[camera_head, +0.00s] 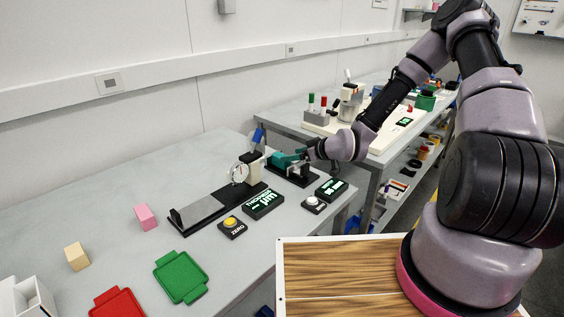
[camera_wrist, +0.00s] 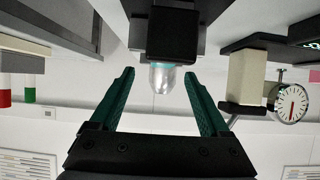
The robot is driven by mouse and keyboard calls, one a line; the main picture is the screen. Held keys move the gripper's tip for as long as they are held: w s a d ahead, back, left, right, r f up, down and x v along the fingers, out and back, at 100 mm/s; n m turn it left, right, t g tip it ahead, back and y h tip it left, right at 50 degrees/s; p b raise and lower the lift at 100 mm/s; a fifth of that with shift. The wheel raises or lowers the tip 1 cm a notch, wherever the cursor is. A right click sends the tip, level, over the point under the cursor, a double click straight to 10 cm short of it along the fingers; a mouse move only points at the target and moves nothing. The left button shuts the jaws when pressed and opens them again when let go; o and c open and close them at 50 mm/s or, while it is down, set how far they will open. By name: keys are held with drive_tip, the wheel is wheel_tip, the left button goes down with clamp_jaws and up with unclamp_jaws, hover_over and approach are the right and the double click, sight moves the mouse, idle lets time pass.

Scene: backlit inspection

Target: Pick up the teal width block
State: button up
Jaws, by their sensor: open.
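A teal block (camera_head: 280,159) is on the black fixture (camera_head: 291,176) at the right end of the grey bench. In the wrist view only a thin teal edge (camera_wrist: 182,64) shows behind a silver rounded tip (camera_wrist: 167,79), so most of the block is hidden there. My gripper (camera_head: 295,158) reaches in from the right, close beside the block. Its two green fingers stand wide apart in the wrist view (camera_wrist: 157,80), with the silver tip in line with the gap between them. I cannot tell whether a finger touches the block.
A dial gauge (camera_head: 239,173) on a cream post stands just left of the fixture; it also shows in the wrist view (camera_wrist: 290,103). Pink (camera_head: 146,217) and beige (camera_head: 77,256) blocks are farther left.

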sight(281, 156)
drive_tip(key=x, duration=0.7)
drive_tip(key=shift+s+a, duration=0.1)
drive_tip(key=shift+s, duration=0.05)
clamp_jaws()
